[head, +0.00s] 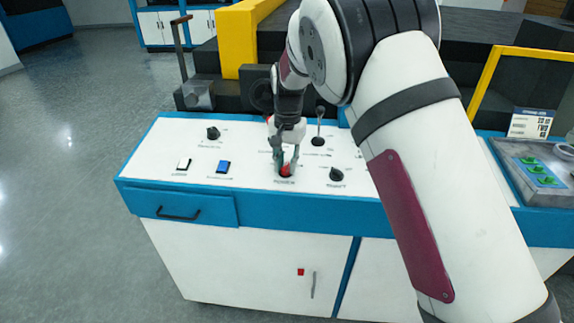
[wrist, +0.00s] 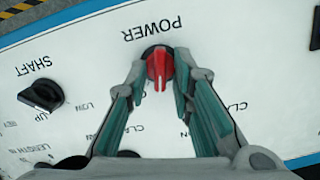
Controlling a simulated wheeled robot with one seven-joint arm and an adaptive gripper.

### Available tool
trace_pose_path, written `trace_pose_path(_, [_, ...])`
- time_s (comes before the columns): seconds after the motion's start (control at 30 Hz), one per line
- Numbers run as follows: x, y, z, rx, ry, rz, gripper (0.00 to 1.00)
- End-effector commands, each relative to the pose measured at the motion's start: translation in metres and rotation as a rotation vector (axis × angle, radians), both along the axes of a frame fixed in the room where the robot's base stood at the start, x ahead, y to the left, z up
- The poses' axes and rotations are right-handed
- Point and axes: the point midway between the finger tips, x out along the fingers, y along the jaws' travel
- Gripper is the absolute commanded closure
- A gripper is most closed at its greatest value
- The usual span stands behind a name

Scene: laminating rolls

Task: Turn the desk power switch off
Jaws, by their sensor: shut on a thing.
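The desk power switch is a red knob on a black base, set in the white top of the blue-edged desk (head: 150,150). In the wrist view the red knob (wrist: 158,66) sits beside the printed word POWER, its narrow ridge running roughly up and down the picture. In the head view the red knob (head: 286,170) shows just below my fingertips. My gripper (head: 286,160) points down at it, and in the wrist view the gripper's fingers (wrist: 160,75) close on both sides of the knob. Part of the knob's sides is hidden by the fingertips.
A black knob marked SHAFT (wrist: 41,96) is beside the power switch.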

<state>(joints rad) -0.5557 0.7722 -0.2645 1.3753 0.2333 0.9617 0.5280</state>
Motion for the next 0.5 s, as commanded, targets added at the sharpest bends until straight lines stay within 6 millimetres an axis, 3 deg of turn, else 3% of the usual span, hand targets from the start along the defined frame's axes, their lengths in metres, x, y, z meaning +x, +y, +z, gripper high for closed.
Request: trace_pose_path(0.5, [0.0014,0.0032,-0.0009,-0.084,0.001,0.485,1.00])
